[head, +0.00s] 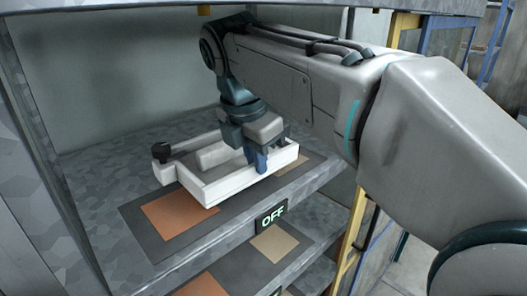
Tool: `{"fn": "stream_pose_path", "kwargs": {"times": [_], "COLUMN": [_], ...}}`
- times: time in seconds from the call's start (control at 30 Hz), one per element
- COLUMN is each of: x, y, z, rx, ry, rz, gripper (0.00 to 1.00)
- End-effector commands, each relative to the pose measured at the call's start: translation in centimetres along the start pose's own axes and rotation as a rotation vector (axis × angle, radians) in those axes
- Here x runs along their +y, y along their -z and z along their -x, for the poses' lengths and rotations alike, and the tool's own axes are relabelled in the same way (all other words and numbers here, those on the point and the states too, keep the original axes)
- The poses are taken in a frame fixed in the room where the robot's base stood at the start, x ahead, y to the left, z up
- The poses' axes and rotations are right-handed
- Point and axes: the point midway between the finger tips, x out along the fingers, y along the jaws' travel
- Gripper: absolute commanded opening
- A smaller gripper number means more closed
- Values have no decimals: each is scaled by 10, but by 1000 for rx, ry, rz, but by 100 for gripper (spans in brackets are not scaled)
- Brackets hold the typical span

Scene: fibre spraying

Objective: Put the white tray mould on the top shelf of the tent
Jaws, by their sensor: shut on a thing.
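The white tray mould (198,180) is in the head view, a shallow open box with a raised block inside and a dark knob at its left corner. It is at the top shelf (100,165) of the tent, over a dark mat with orange and tan patches. I cannot tell whether its underside touches the shelf. The gripper and wrist hide part of the mould's right end.
An OFF sign (272,214) is on the shelf's front edge. A lower shelf (310,222) with similar patches lies beneath. A grey panel (300,2) spans above my arm. A yellow post (352,240) stands to the right. Bare shelf shows left of the mould.

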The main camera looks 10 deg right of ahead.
Motion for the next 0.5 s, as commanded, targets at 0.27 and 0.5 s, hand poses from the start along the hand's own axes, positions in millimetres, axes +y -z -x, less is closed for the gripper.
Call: {"fn": "stream_pose_path", "kwargs": {"times": [0.27, 0.5], "x": [-2, -3], "y": [12, 16], "z": [-13, -28], "rx": [-1, -1], "ry": [-4, -6], "rz": [0, 0], "gripper": [0, 0]}}
